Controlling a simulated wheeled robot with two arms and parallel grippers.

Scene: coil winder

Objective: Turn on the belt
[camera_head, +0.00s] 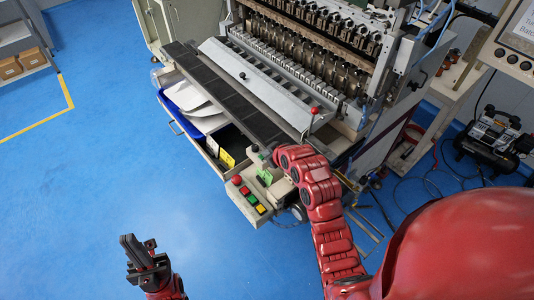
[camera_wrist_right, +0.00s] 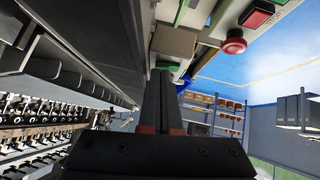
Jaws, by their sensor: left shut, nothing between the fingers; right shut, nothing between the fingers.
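The belt (camera_head: 230,98) is a long dark strip along the front of the coil winder. A control panel (camera_head: 246,203) at its near end carries a red mushroom button (camera_head: 237,180) and red, green (camera_head: 252,199) and yellow (camera_head: 260,209) buttons. My right arm reaches the panel's far end; its gripper is mostly hidden in the head view. In the right wrist view the right gripper (camera_wrist_right: 164,78) is shut and empty, its tips close to a small green part (camera_wrist_right: 170,66) by a beige box (camera_wrist_right: 173,42). Contact cannot be told. My left gripper (camera_head: 132,246) is shut and empty over the floor.
A blue tray (camera_head: 184,95) with white sheets sits in the open drawer beside the belt. The coil winder (camera_head: 300,50) fills the back. A black compressor (camera_head: 494,134) and cables lie at the right. The blue floor at the left is clear.

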